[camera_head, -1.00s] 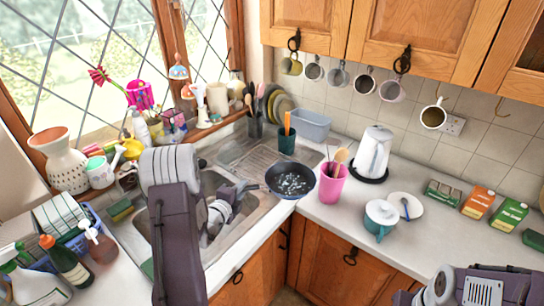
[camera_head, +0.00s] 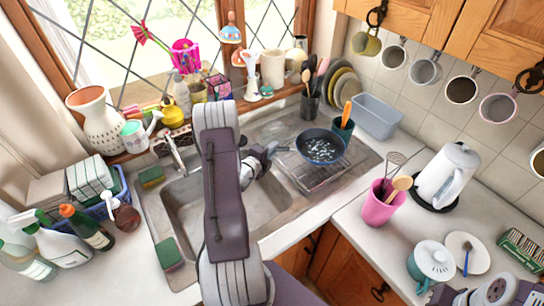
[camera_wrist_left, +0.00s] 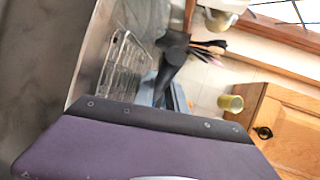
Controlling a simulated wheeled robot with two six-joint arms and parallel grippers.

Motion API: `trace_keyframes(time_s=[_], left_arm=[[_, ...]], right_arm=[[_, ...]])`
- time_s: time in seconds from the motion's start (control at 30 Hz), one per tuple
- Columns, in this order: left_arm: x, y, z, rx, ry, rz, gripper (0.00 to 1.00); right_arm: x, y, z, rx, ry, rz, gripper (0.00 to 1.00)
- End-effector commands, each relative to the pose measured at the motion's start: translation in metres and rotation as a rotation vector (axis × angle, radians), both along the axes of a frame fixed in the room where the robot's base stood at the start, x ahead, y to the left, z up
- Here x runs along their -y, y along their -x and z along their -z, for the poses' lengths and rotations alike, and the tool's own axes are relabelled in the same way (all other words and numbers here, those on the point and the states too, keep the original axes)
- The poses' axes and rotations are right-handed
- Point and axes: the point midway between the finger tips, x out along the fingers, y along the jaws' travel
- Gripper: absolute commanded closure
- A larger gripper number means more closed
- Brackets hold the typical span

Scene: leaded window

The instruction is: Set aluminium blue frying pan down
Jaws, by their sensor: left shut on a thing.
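The blue frying pan (camera_head: 320,146), dark inside with pale speckles, is level over the wire rack (camera_head: 318,174) on the sink's drainboard. I cannot tell whether its base touches the rack. My left gripper (camera_head: 270,150) is shut on the pan's handle, to the left of the pan; my forearm partly hides the sink. In the left wrist view the gripper's purple body fills the bottom, and the wire rack (camera_wrist_left: 122,65) shows beyond it. My right arm shows only at the bottom right corner of the head view, its gripper out of sight.
A dark cup with an orange-handled utensil (camera_head: 343,126) stands right behind the pan. A grey-blue tub (camera_head: 376,116), plates (camera_head: 342,86) and a utensil pot (camera_head: 309,106) are close by. A pink utensil cup (camera_head: 381,204) and white kettle (camera_head: 447,177) stand to the right.

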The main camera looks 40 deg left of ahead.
Motion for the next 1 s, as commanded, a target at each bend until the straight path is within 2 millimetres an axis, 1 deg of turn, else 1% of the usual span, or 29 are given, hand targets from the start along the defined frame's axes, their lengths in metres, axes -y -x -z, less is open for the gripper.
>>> trace_keyframes(time_s=[0.03,0.1,0.2,0.37,0.5,0.6,0.83,0.97,1.0], left_arm=[[-0.012,0.005,0.004,0.003,0.001,-0.006,1.00],[-0.021,0.009,0.011,0.004,0.000,-0.002,1.00],[-0.029,0.013,0.017,0.003,0.000,0.000,1.00],[-0.030,0.013,0.023,0.003,0.000,0.003,1.00],[-0.029,0.014,0.047,0.000,0.003,0.002,1.00],[-0.030,0.013,0.057,0.004,0.000,0.002,1.00],[-0.030,0.013,0.059,0.004,-0.001,0.001,1.00],[-0.030,0.013,0.063,0.004,-0.001,0.001,1.00],[-0.029,0.013,0.063,0.001,-0.001,0.002,0.78]], right_arm=[[0.000,0.000,-0.004,0.000,0.000,0.000,1.00],[0.000,0.000,-0.006,0.000,0.000,0.000,1.00],[0.000,0.000,-0.006,0.000,0.000,0.000,1.00],[0.000,0.000,-0.007,0.000,0.000,0.000,1.00],[0.000,0.000,-0.012,0.000,0.000,0.000,1.00],[0.000,0.000,-0.013,0.000,0.000,0.000,1.00],[0.000,0.000,-0.012,0.000,0.000,0.000,1.00],[0.000,0.000,-0.008,0.000,0.000,0.000,1.00],[0.000,0.000,-0.008,0.000,0.000,0.000,1.00]])
